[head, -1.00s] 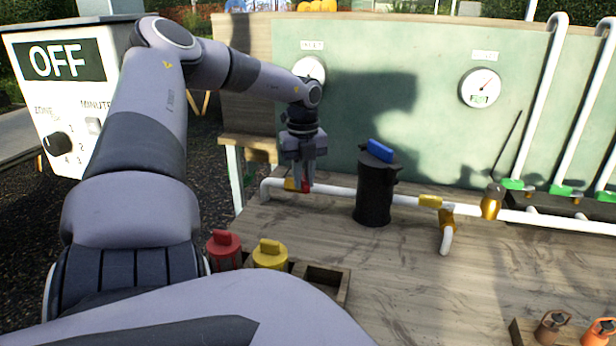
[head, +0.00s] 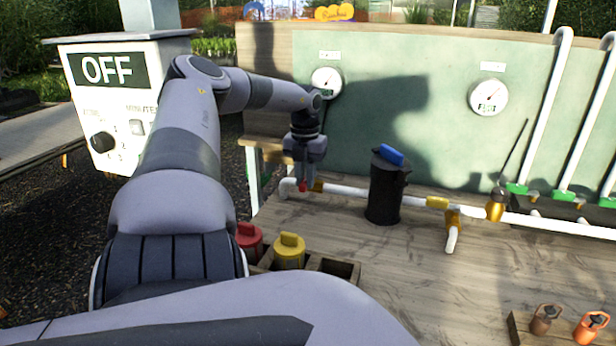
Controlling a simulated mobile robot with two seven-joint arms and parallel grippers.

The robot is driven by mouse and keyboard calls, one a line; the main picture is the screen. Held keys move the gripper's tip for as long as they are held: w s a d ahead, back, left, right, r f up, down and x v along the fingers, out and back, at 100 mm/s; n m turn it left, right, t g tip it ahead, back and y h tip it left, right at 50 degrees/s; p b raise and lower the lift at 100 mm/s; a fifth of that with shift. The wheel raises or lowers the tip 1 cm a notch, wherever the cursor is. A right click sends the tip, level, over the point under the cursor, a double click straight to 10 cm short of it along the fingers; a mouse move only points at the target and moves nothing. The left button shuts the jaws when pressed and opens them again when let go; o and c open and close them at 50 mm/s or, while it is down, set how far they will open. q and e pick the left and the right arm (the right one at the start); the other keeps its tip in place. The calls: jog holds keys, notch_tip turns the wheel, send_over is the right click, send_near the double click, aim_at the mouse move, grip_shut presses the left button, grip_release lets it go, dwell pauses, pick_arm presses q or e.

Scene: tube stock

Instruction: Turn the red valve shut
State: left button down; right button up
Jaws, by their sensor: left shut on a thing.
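The red valve handle (head: 303,187) shows as a small red piece at the fingertips of my left gripper (head: 303,182). It sits near the left end of the white pipe (head: 346,190), just left of a brass-yellow fitting (head: 318,187). My left gripper points down from above and is shut on the red handle. The fingers hide most of the handle, so its exact angle is unclear. My right gripper is not in view.
A black cylinder with a blue top (head: 386,190) stands close to the right of the gripper. Red (head: 249,238) and yellow (head: 289,250) capped pieces sit in a wooden holder (head: 345,268) in front. A green panel (head: 420,100) with gauges rises behind.

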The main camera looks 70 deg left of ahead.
aim_at(305, 180)
pick_arm(q)
jog(key=shift+a+r, duration=0.1)
jog(key=shift+r, duration=0.05)
jog(key=c, duration=1)
grip_release()
jog(key=shift+c, duration=0.2)
jog(key=shift+r, duration=3.55)
jog(key=shift+f, duration=0.1)
